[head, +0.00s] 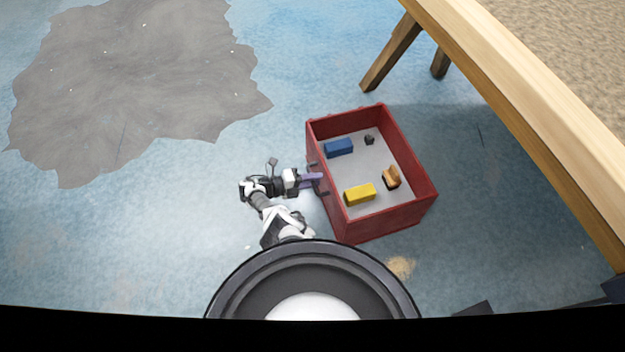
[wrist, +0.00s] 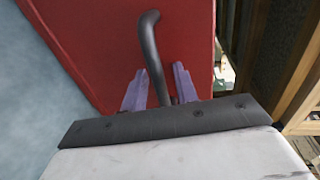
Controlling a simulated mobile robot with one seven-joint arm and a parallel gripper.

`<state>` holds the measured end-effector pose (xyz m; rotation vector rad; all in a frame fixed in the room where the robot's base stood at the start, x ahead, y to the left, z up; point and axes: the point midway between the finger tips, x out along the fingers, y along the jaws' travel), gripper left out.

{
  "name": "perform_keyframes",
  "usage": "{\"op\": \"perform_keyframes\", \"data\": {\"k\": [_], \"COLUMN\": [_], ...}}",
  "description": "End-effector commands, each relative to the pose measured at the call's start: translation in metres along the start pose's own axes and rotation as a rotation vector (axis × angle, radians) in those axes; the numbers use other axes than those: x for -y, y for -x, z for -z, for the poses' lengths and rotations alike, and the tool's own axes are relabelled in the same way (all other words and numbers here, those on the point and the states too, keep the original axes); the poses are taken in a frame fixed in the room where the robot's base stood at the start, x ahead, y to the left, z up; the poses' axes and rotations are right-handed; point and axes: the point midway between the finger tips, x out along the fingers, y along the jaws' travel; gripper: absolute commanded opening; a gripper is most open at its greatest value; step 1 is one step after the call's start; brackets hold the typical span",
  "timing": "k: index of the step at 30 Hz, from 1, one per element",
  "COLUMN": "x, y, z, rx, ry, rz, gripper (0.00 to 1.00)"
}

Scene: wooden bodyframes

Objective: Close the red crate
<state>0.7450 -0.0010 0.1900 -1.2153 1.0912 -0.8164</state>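The red crate (head: 395,221) stands on the blue floor with its top open. It holds a blue block (head: 339,148), a yellow block (head: 360,194), a brown piece (head: 391,178) and a small dark piece (head: 369,140). My gripper (head: 318,177) is at the crate's left wall, outside it. In the wrist view my gripper (wrist: 157,88) has its two purple fingers apart, one on each side of a dark bent handle (wrist: 151,48) on the red wall (wrist: 95,45). Some gap shows left of the handle; contact on its right is unclear.
A wooden table or bench (head: 520,95) runs along the right, with legs (head: 392,50) behind the crate. A grey patch (head: 140,80) covers the floor at the upper left. The floor left of the crate is otherwise clear.

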Motion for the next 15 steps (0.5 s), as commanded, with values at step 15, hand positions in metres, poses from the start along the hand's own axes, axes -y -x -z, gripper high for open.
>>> {"op": "perform_keyframes", "data": {"k": [15], "x": [0.0001], "y": [-0.0001], "z": [0.0], "rx": [0.0], "ry": [0.0], "rz": [0.0], "gripper": [0.0]}}
